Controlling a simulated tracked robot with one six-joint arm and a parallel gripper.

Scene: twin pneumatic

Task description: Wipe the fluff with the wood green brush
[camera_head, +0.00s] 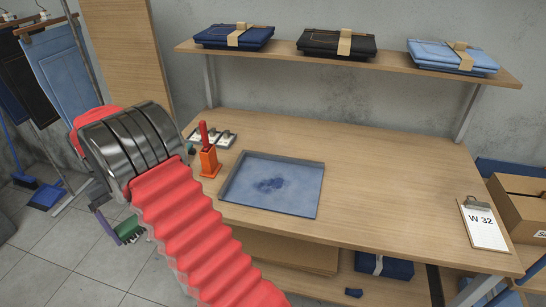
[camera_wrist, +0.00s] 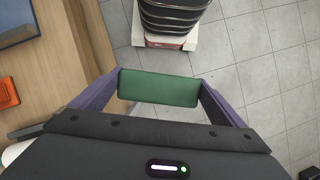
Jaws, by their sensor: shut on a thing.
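The fluff (camera_head: 271,184) is a dark blue patch in the middle of a shallow blue tray (camera_head: 300,206) on the wooden table. My gripper (camera_head: 118,226) hangs beside the table's left end, over the floor, apart from the tray. It is shut on the green brush (camera_head: 129,231), which is partly hidden behind my arm in the head view. In the wrist view the brush (camera_wrist: 158,88) shows as a green block between my two purple fingers (camera_wrist: 158,90). Its wooden part cannot be made out.
An orange holder (camera_head: 208,163) with a red-handled tool stands left of the tray. A clipboard (camera_head: 484,226) lies at the table's right end. A shelf (camera_head: 290,47) with folded jeans hangs above. The table right of the tray is clear. The table's edge lies between brush and tray.

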